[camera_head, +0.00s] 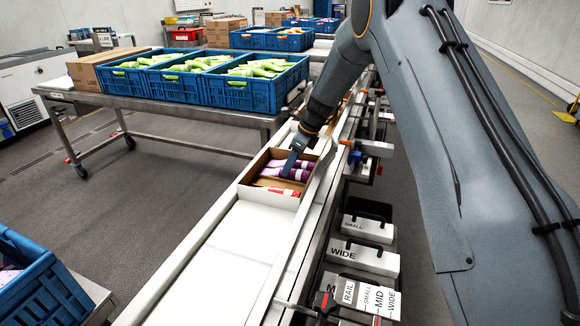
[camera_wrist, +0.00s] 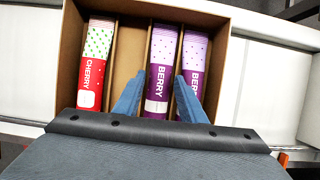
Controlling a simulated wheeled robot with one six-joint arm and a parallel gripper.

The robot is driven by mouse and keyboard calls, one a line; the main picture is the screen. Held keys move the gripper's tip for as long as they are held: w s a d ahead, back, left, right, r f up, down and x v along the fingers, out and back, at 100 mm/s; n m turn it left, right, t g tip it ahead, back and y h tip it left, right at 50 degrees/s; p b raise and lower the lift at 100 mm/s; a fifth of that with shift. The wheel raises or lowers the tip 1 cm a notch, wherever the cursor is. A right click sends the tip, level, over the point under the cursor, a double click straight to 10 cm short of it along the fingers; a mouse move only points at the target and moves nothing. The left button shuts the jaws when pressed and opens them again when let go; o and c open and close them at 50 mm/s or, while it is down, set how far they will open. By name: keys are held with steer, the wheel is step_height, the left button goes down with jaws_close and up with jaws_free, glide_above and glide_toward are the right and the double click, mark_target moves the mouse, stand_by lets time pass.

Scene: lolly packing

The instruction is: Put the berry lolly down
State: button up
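An open cardboard box (camera_head: 252,170) stands on the white conveyor; its rim and dividers also show in the wrist view (camera_wrist: 228,60). One purple berry lolly (camera_wrist: 160,72) lies in a slot, between my gripper's fingers (camera_wrist: 158,97). A second berry lolly (camera_wrist: 193,55) lies in the slot to its right. A red cherry lolly (camera_wrist: 95,65) lies in the far left slot. The slot between cherry and berry is bare apart from the left finger over it. My fingers stand wider than the middle berry lolly. In the head view my gripper (camera_head: 295,155) reaches down into the box.
The white conveyor (camera_head: 232,245) is clear on the near side of the box. Blue crates (camera_head: 238,90) of green-wrapped lollies stand on a table to the left. Labelled black-and-white bins (camera_head: 362,256) are below the conveyor's right side. Another blue crate (camera_head: 40,290) is at the lower left.

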steer(key=p+v, duration=0.7)
steer(key=v, duration=0.5)
steer(key=shift+r, duration=0.15)
